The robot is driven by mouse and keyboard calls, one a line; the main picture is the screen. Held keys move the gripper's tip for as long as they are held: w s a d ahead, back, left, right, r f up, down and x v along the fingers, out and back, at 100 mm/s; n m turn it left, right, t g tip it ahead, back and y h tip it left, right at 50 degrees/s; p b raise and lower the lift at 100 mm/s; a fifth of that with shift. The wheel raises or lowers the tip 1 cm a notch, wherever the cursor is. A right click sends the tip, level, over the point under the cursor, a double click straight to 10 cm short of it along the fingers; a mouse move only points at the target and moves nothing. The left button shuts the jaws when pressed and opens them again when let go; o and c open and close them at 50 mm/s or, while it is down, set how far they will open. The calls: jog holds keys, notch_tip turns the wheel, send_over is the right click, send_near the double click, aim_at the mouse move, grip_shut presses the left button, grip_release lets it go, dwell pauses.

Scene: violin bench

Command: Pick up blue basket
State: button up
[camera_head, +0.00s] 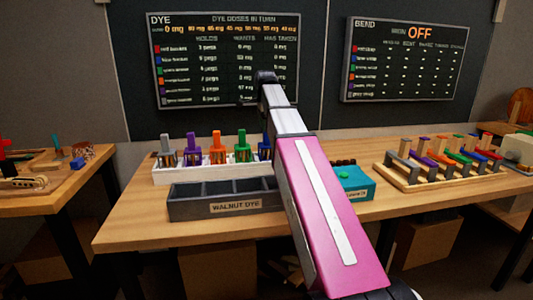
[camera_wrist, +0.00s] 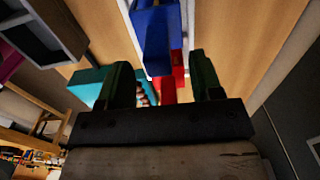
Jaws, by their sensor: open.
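The blue basket (camera_head: 264,146) stands in a white rack (camera_head: 165,176) on the bench, in line with grey, purple, orange and green ones. My arm partly covers it in the head view. In the wrist view the blue basket (camera_wrist: 155,38) shows large at the top centre, just beyond my fingertips. A red piece (camera_wrist: 172,82) shows closer, between my fingers. My gripper (camera_wrist: 160,62) is open, its two dark green fingers apart with nothing clamped. In the head view my arm hides the fingers.
A dark compartmented tray labelled walnut dye (camera_head: 190,208) lies in front of the rack. A teal box (camera_head: 356,181) is right of my arm. A wooden rack of coloured pieces (camera_head: 408,176) stands farther right. Two wall boards (camera_head: 228,60) hang behind the bench.

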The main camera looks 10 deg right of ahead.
aim_at(267, 144)
jog(key=f, duration=0.3)
jog(key=shift+s+d+f, duration=0.2)
jog(key=shift+d+f, duration=0.05)
jog(key=shift+f, duration=0.6)
grip_shut()
